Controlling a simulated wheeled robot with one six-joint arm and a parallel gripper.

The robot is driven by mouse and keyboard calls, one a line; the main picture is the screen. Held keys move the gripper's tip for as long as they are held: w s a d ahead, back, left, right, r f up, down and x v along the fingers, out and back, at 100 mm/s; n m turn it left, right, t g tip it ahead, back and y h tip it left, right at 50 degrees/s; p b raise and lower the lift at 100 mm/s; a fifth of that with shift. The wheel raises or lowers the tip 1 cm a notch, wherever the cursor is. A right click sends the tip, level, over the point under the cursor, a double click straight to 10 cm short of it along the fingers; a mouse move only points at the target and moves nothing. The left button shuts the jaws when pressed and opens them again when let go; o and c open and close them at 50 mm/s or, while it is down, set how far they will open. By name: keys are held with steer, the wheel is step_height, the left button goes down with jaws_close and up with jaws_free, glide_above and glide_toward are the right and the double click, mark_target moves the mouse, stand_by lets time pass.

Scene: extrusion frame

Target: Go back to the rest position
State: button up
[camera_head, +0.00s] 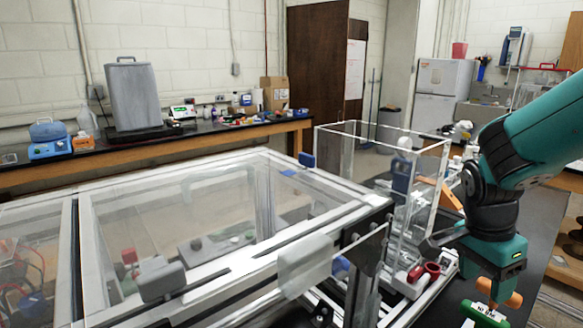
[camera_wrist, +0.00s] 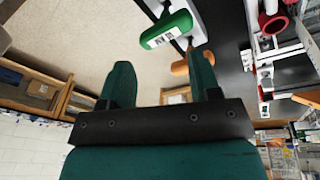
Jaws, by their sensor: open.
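My gripper (camera_wrist: 160,80) is open. In the wrist view its two teal fingers stand apart, with nothing held between them. In the head view my gripper (camera_head: 494,285) is at the lower right, pointing down. A green object with a white label (camera_head: 484,314) lies just below it and also shows at the top of the wrist view (camera_wrist: 172,30). An orange object (camera_head: 514,300) is partly hidden behind the gripper; in the wrist view it (camera_wrist: 181,67) shows beside the right finger. I cannot tell whether the finger touches it.
A clear-walled enclosure with a metal frame (camera_head: 345,205) fills the left and middle. A tall clear box (camera_head: 335,140) stands to the left of my arm. A red cylindrical part (camera_head: 432,269) sits left of the gripper. A black bench surface (camera_head: 540,225) lies under my arm.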

steer(key=s+a+r+n+y, duration=0.3)
steer(key=s+a+n, duration=0.5)
steer(key=n, duration=0.3)
steer(key=s+a+r+n+y, duration=0.3)
steer(key=s+a+r+n, duration=0.1)
steer(key=s+a+n, duration=0.4)
steer(key=a+n, duration=0.2)
steer(key=n, duration=0.1)
steer(key=shift+s+r+n+t, duration=0.2)
steer(key=shift+r+n+t, duration=0.05)
steer(key=shift+n+t, duration=0.15)
steer(key=shift+d, duration=0.1)
